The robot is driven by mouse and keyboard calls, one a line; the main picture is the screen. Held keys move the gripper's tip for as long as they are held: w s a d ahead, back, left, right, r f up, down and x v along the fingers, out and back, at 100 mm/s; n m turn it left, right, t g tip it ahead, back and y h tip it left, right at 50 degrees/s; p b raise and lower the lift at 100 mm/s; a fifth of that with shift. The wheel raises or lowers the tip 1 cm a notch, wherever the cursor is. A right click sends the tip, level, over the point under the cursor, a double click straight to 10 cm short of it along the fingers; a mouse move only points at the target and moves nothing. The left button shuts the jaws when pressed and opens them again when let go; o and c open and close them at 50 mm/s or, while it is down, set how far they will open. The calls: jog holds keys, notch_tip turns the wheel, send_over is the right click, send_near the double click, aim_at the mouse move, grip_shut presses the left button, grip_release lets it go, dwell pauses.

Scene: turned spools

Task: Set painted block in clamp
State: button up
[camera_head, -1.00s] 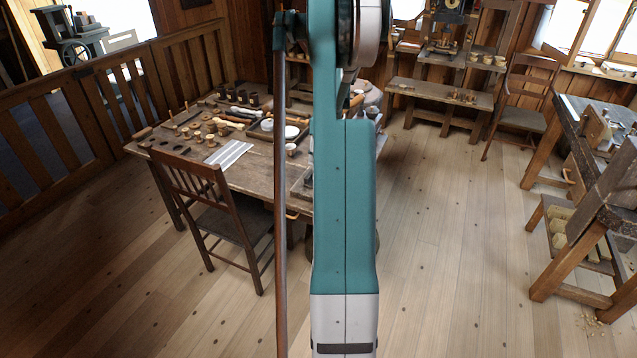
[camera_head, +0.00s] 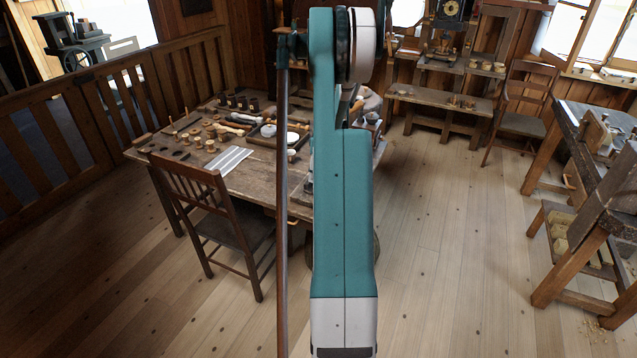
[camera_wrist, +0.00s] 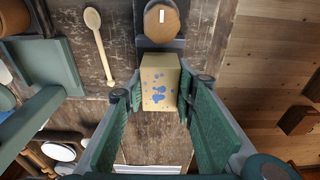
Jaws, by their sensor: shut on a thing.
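The painted block (camera_wrist: 160,78) is a tan box with blue blotches, seen in the wrist view. My gripper (camera_wrist: 161,92) is shut on it, with a green-padded finger on its left and right sides. Just beyond the block is a dark grey piece (camera_wrist: 161,44) with a round brown part (camera_wrist: 162,20) bearing a white mark above it. This may be the clamp, but I cannot tell for certain, nor whether the block touches it. In the head view my own arm hides the gripper and block.
The worn wooden table (camera_head: 215,178) carries several spools, cups and tools. A wooden spoon (camera_wrist: 99,46) lies left of the block in the wrist view. A chair (camera_head: 215,215) stands at the table's front. Open floor (camera_head: 440,230) lies to the right.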

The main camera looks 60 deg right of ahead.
jog(key=shift+f, duration=1.8)
jog(key=shift+f+b, duration=0.15)
jog(key=shift+b, duration=0.2)
jog(key=o, duration=1)
jog(key=r, duration=0.4)
jog(key=s+r+p, duration=0.1)
jog(key=r, duration=0.7)
jog(key=shift+s+r+p, duration=0.15)
jog(key=shift+s+p, duration=0.05)
jog(key=shift+p, duration=0.1)
